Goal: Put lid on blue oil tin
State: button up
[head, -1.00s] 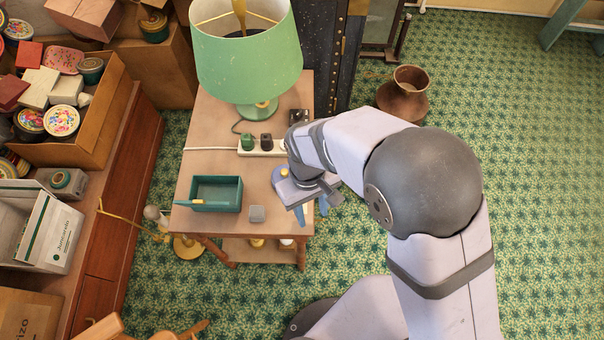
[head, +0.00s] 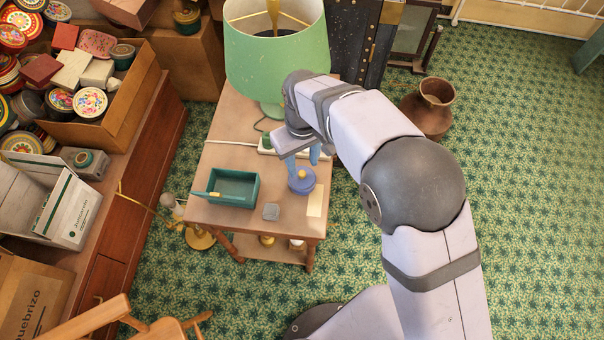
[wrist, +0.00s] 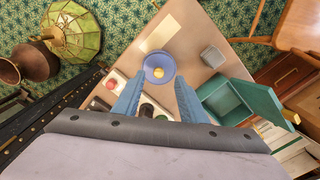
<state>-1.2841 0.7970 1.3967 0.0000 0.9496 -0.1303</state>
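The blue oil tin (head: 302,186) stands upright near the right front of the small wooden table. A round yellow knob (head: 301,174) shows at the middle of its blue top, as it also does in the wrist view (wrist: 158,72). I cannot tell whether that top is a separate lid seated on the tin. My gripper (head: 303,164) is open, with its two blue fingers pointing down just behind the tin. In the wrist view the open gripper (wrist: 160,83) has nothing between its fingers, and the tin lies ahead of the tips.
A teal box (head: 231,205) and a small grey block (head: 271,211) sit left of the tin. A green lamp (head: 275,55) and a power strip (wrist: 147,108) are behind. A crowded cabinet stands at left.

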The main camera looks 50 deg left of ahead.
aim_at(302, 174)
jog(key=shift+w+a+f+p, duration=0.1)
jog(key=shift+f+p, duration=0.8)
jog(key=shift+f, duration=1.7)
grip_shut()
